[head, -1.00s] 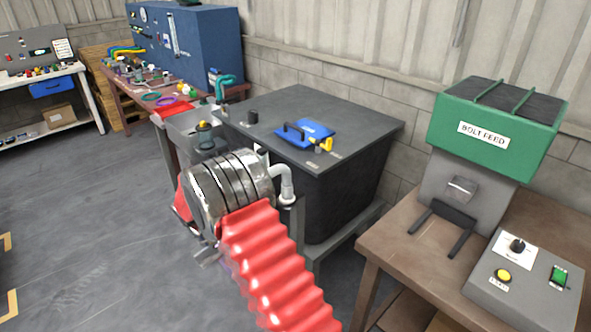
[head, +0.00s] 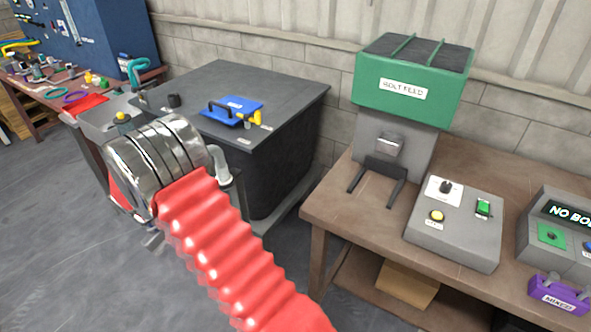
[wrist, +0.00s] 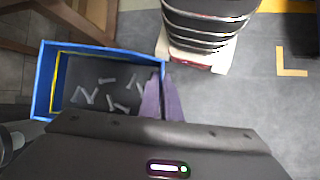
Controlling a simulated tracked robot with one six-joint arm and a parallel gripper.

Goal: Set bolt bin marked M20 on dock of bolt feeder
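A blue bin (wrist: 100,46) with a yellow stripe inside one wall shows in the wrist view, with several grey bolts in it. No M20 mark is visible on it. My gripper (wrist: 161,98) has its purple fingers on either side of the bin's right wall, closed on it. In the head view the bin and fingers are hidden behind my metal wrist and red sleeve. The bolt feeder (head: 412,85) has a green hopper labelled BOLT FEED on a grey body. Its dock (head: 378,183), two dark prongs, sticks out at the front, empty.
The feeder stands on a brown table (head: 335,212). A grey control box (head: 455,236) is in front, with a display unit (head: 560,225) and purple box (head: 558,295) at right. A dark cabinet (head: 275,120) with a blue handled item (head: 232,110) stands left of the table.

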